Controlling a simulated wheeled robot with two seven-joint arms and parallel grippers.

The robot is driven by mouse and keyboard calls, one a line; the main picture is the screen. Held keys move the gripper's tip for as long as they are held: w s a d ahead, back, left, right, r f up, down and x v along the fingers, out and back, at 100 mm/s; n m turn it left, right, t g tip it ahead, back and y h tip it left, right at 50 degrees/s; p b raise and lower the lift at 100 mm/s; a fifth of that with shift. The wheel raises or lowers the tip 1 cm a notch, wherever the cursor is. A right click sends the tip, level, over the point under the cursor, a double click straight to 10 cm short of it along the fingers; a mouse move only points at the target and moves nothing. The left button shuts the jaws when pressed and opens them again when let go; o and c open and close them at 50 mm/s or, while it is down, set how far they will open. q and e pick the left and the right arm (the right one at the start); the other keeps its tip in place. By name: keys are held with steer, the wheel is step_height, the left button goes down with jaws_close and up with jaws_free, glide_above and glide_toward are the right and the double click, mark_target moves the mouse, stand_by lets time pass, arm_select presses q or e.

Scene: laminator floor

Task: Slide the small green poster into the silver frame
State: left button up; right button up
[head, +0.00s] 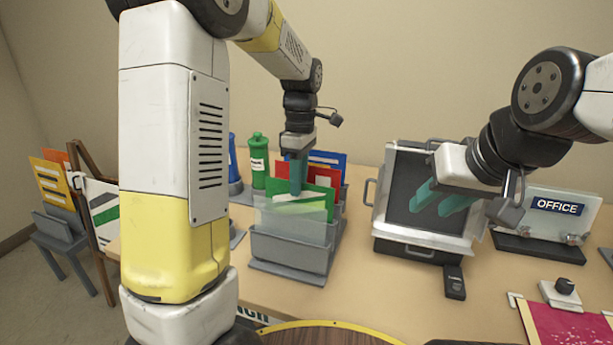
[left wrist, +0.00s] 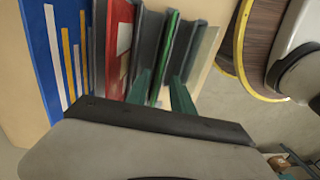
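The small green poster (head: 312,205) stands in the front part of a grey slotted rack (head: 290,262), its lower part behind a translucent pane. My left gripper (head: 298,182) points down over it. In the left wrist view the green poster (left wrist: 167,55) shows as a thin edge between the two teal fingers of my left gripper (left wrist: 162,95), which are apart. The silver frame (head: 478,222) stands tilted back on a dark base, with a dark panel inside. My right gripper (head: 441,200) is open and empty in front of the frame, hiding part of it.
Red (head: 325,176) and blue (head: 330,157) posters stand behind the green one. A green bottle (head: 258,160) is left of the rack. An OFFICE sign (head: 550,213) stands right of the frame; a pink sheet (head: 570,325) lies at front right. The table between rack and pink sheet is mostly clear.

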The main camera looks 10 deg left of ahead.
arm_select(q)
steer(key=r, duration=0.8)
steer(key=shift+w, duration=0.2)
steer(key=s+a+r+m+t+h, duration=0.1)
steer(key=s+m+t, duration=0.6)
steer(key=s+m, duration=0.9)
steer(key=s+a+h, duration=0.1)
steer(key=s+a, duration=0.1)
steer(key=s, duration=0.1)
steer(key=shift+s+a+r, duration=0.2)
steer(key=shift+s, duration=0.1)
steer(key=shift+w+h, duration=0.1)
steer(key=shift+h, duration=0.2)
steer(key=shift+c, duration=0.3)
